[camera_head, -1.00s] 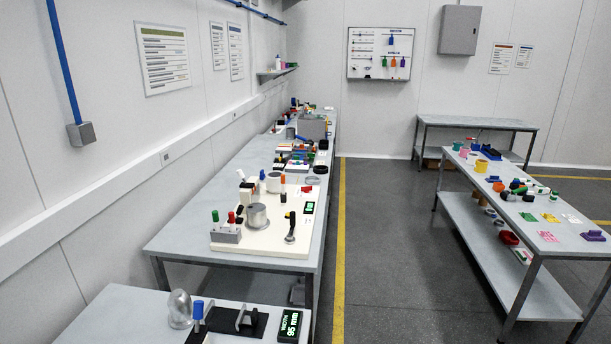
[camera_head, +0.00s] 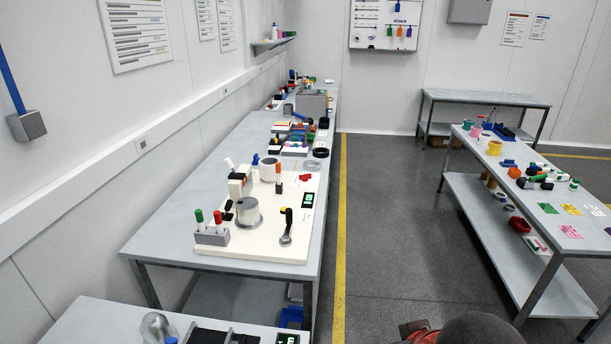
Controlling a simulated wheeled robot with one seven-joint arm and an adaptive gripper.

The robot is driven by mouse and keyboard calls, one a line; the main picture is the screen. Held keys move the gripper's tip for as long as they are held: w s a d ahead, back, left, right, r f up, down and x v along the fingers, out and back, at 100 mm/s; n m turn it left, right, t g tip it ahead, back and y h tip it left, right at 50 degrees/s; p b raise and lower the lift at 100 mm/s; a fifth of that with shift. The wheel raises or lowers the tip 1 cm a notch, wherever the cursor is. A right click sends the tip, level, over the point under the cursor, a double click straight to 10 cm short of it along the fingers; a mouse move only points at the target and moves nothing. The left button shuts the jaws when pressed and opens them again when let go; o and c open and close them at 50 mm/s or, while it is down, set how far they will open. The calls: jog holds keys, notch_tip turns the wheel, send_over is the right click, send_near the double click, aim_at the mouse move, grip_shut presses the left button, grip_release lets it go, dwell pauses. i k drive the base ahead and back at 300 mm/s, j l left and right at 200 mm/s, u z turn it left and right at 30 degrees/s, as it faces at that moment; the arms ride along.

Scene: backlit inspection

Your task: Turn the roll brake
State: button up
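A white board (camera_head: 262,249) lies on the long left bench. On it stand a grey metal roll (camera_head: 247,213) and a whitish roll (camera_head: 268,171) behind it. A lever with a black handle and yellow top (camera_head: 287,226) stands upright at the board's front right, on a grey metal foot. An orange-topped post (camera_head: 279,178) and a small red piece (camera_head: 305,178) are also there. I cannot tell for certain which part is the roll brake. My gripper is not in view; a dark rounded shape at the bottom edge seems to be part of my arm.
A green-lit display (camera_head: 308,200) sits on the board's right. A grey holder (camera_head: 212,237) carries green and red-topped markers. A nearer bench (camera_head: 75,328) fills the lower left. A side table (camera_head: 553,225) stands right, with open floor (camera_head: 400,220) between.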

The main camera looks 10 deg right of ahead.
aim_at(304, 178)
jog(key=i+l, duration=0.45)
jog(key=i, duration=0.3)
jog(key=i+l+u, duration=0.1)
jog(key=i+l, duration=0.3)
jog(key=i, duration=0.3)
jog(key=i+l+u, duration=0.1)
jog(key=i+l, duration=0.4)
jog(key=i, duration=0.25)
jog(key=i+l, duration=0.55)
jog(key=i, duration=0.15)
